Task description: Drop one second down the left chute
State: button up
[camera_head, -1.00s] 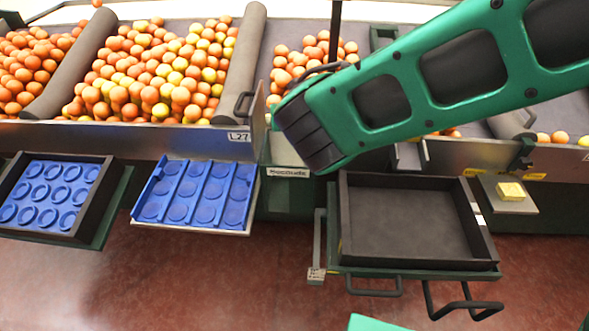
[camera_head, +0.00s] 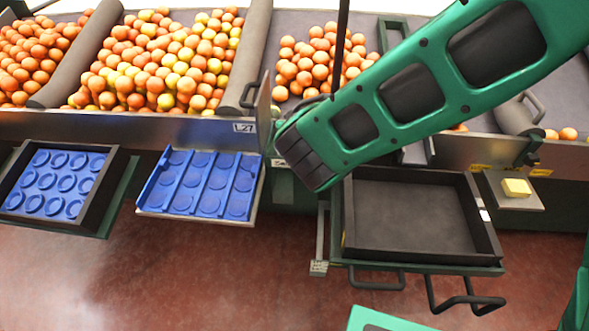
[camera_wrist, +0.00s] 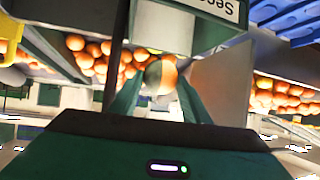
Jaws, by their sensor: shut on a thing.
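In the wrist view my gripper (camera_wrist: 160,84) has its two green fingers shut on a round fruit, the orange (camera_wrist: 158,74). Its right side is orange and its left side looks pale and greenish. A white sign (camera_wrist: 226,8), upside down in the wrist view and starting "Seco", is just beyond the held fruit. In the head view my green arm reaches in from the upper right. Its dark end covers most of the sign's place, and the fingers and held fruit are hidden there. I cannot make out a chute opening clearly.
Oranges and yellower fruit (camera_head: 165,62) fill sloped bins at the back. Two blue trays, one dark-framed (camera_head: 45,187) and one pale-edged (camera_head: 200,185), stand at the left. An empty dark tray (camera_head: 415,215) is under my arm. A yellow block (camera_head: 516,187) sits at the right.

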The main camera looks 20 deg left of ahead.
jog(key=o, duration=1.2)
jog(key=shift+c, duration=0.2)
jog(key=v, duration=1)
jog(key=shift+s, duration=0.3)
jog(key=shift+d+r, duration=0.1)
jog(key=shift+d, duration=0.05)
